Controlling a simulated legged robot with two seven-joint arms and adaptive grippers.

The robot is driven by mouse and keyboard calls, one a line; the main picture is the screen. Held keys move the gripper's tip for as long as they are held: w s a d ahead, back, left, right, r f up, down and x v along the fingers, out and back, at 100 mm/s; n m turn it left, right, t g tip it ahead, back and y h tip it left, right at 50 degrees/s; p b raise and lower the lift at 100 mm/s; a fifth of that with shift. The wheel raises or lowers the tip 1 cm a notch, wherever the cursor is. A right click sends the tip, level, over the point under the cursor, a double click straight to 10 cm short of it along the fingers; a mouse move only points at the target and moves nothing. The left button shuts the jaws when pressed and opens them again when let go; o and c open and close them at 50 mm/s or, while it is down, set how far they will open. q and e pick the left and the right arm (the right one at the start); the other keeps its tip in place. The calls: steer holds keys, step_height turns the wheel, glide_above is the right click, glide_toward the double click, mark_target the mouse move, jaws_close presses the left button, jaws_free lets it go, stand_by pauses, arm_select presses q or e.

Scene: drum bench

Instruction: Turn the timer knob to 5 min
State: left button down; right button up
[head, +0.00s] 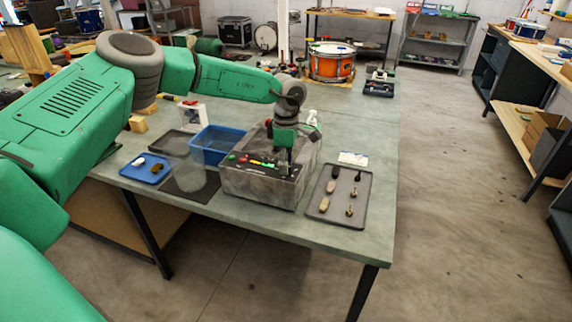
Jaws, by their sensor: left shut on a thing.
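A grey box-shaped machine (258,187) stands on the green-grey workbench (225,213), with a dark control panel (250,170) on top. The panel carries red, green and yellow parts at its left and middle. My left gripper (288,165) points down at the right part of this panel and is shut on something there. The timer knob itself is hidden by the fingers, and its marks are too small to read. My right gripper is out of view.
A dark tray (338,212) with several small tools lies right of the machine. A blue bin (208,156) and a blue tray (135,174) are on its left. An orange drum (331,66) stands at the back.

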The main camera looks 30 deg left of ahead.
arm_select(q)
steer(key=shift+w+r, duration=0.15)
steer(key=shift+w, duration=0.05)
stand_by(0.3)
steer(key=c, duration=1.2)
jaws_free()
steer(key=shift+s+f, duration=0.1)
steer(key=shift+f, duration=0.1)
steer(key=shift+r, duration=0.35)
steer(key=r, duration=1.1)
steer(key=shift+w+a, duration=0.2)
steer(key=shift+w, duration=0.15)
